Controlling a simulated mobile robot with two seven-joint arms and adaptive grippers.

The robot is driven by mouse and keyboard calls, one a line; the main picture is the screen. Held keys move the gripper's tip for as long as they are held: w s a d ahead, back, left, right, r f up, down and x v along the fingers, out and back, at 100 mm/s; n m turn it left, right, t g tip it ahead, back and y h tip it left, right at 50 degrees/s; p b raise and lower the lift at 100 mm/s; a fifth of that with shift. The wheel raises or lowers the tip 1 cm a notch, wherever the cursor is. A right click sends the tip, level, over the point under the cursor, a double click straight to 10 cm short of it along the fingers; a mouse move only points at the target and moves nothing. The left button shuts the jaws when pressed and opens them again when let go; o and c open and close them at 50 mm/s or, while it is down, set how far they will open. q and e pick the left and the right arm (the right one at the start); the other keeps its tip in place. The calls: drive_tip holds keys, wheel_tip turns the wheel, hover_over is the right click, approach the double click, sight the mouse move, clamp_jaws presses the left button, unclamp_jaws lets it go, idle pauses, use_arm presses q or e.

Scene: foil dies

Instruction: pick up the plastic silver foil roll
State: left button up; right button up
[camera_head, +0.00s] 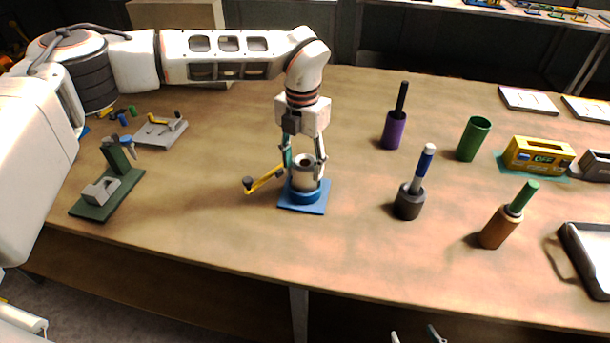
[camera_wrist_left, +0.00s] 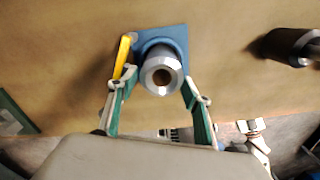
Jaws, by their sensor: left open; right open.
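The silver foil roll (camera_head: 304,178) stands upright on a blue stand (camera_head: 314,208) with a yellow crank (camera_head: 265,180), near the middle of the table. In the left wrist view its round end with a dark hole (camera_wrist_left: 161,76) faces the camera. My left gripper (camera_head: 304,163) points down over the roll, open, with one finger on either side of it. In the left wrist view the fingers (camera_wrist_left: 160,88) stand apart, with gaps to the roll. My right gripper (camera_head: 416,335) shows only as two separated fingertips at the bottom edge of the head view.
A purple holder (camera_head: 394,130), a green cup (camera_head: 473,139), a dark holder with a blue-handled tool (camera_head: 409,201) and a brown holder (camera_head: 497,228) stand to the right. A green fixture (camera_head: 108,193) stands left. Table around the blue stand is mostly clear.

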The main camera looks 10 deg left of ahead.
use_arm(q)
drive_tip(key=shift+f, duration=1.2)
drive_tip(key=c, duration=1)
drive_tip(key=shift+r, duration=0.1)
drive_tip(key=shift+c, duration=0.2)
